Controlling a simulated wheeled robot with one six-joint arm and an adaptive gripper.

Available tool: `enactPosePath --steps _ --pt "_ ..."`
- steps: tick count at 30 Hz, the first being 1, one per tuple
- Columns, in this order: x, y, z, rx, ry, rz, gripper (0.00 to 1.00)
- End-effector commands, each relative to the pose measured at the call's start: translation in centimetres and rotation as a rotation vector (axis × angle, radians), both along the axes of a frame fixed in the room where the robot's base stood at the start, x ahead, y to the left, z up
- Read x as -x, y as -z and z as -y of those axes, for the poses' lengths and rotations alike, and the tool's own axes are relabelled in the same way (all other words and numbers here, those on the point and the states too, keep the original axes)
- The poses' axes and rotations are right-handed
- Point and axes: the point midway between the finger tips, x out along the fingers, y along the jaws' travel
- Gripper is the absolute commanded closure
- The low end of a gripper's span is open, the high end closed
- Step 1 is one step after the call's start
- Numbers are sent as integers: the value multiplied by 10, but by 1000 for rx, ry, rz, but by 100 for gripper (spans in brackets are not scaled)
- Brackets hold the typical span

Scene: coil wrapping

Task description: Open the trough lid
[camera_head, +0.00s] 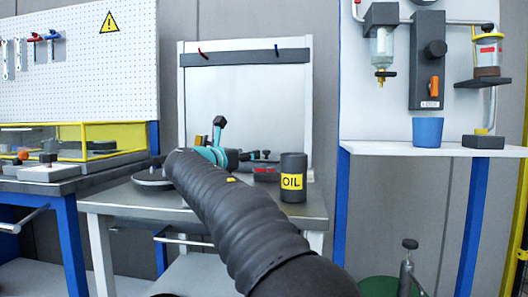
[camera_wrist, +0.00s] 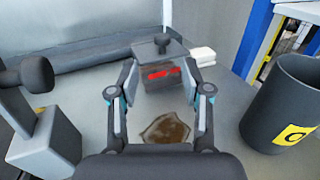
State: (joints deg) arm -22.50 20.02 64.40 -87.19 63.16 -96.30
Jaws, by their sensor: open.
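No part is clearly marked as the trough lid. A small dark grey box (camera_wrist: 160,75) with red lettering and a round black knob (camera_wrist: 162,43) on top stands on the grey bench. In the head view my arm hides most of the gripper. A brown puddle (camera_wrist: 166,131) lies on the bench surface nearer to the wrist camera.
A dark OIL can (camera_head: 293,180) stands right of the box, also in the wrist view (camera_wrist: 288,107). A grey block with a knobbed lever (camera_wrist: 42,140) is at left. A yellow-framed clear case (camera_head: 98,140) sits on the left bench. A blue cup (camera_head: 428,132) is on the right shelf.

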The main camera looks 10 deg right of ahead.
Motion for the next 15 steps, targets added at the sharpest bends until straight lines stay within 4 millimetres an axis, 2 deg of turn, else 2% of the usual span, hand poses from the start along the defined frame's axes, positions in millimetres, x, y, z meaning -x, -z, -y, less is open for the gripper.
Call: enactPosePath --steps 15 --pt "-66 0 58 -1 3 0 51"
